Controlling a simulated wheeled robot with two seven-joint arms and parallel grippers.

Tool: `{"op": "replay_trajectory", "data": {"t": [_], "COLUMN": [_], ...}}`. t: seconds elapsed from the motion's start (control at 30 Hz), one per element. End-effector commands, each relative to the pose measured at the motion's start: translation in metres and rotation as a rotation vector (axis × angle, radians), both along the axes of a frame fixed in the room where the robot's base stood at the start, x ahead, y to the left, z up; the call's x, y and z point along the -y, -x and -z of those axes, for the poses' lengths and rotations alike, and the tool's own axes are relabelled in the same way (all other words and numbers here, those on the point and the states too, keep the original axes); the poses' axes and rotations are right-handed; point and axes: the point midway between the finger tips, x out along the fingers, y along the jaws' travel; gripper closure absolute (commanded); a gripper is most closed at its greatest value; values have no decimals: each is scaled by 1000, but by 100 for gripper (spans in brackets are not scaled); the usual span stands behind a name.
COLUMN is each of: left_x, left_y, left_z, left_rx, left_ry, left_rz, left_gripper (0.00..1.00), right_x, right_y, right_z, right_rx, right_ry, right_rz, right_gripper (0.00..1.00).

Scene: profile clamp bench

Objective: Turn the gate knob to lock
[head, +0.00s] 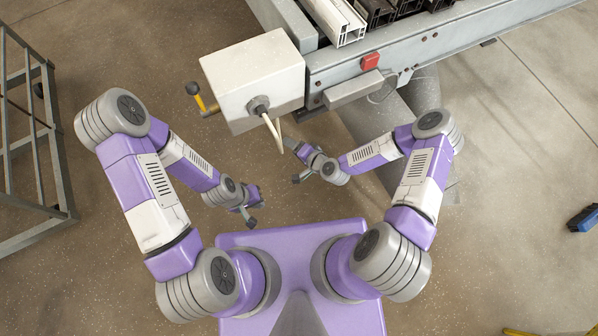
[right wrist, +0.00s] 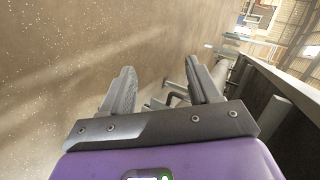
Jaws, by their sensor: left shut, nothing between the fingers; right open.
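A yellow lever with a black knob (head: 193,89) sticks out from the left side of a pale box (head: 255,78) at the bench end. A grey round boss (head: 258,105) with two cream rods or cables is on the box's near face. I cannot tell for sure which part is the gate knob. My left gripper (head: 252,220) is shut and empty, well below the box in the head view. My right gripper (head: 290,162) is open and empty, just below the rods, apart from the box. Its two spread fingers (right wrist: 163,92) show in the right wrist view.
A grey bench (head: 440,45) holds white and dark profiles (head: 340,20), with a red button (head: 370,61) on its edge. A metal rack (head: 55,150) stands at left. A blue object (head: 583,218) lies on the floor at right. Open floor lies between rack and box.

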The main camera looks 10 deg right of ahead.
Motion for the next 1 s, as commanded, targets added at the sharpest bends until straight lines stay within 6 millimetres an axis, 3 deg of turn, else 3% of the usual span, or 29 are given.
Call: {"op": "replay_trajectory", "data": {"t": [0.2,0.5,1.0], "left_x": [0,0,0], "left_y": [0,0,0], "left_z": [18,32,33], "left_rx": [0,0,0], "left_ry": [0,0,0], "left_rz": [0,0,0], "left_gripper": [100,100,100], "right_x": [-3,4,7], "right_y": [37,75,85], "right_z": [26,45,46], "right_rx": [-98,-205,-235], "right_ry": [104,209,233], "right_rz": [-139,-261,-291], "right_gripper": [39,39,39]}}
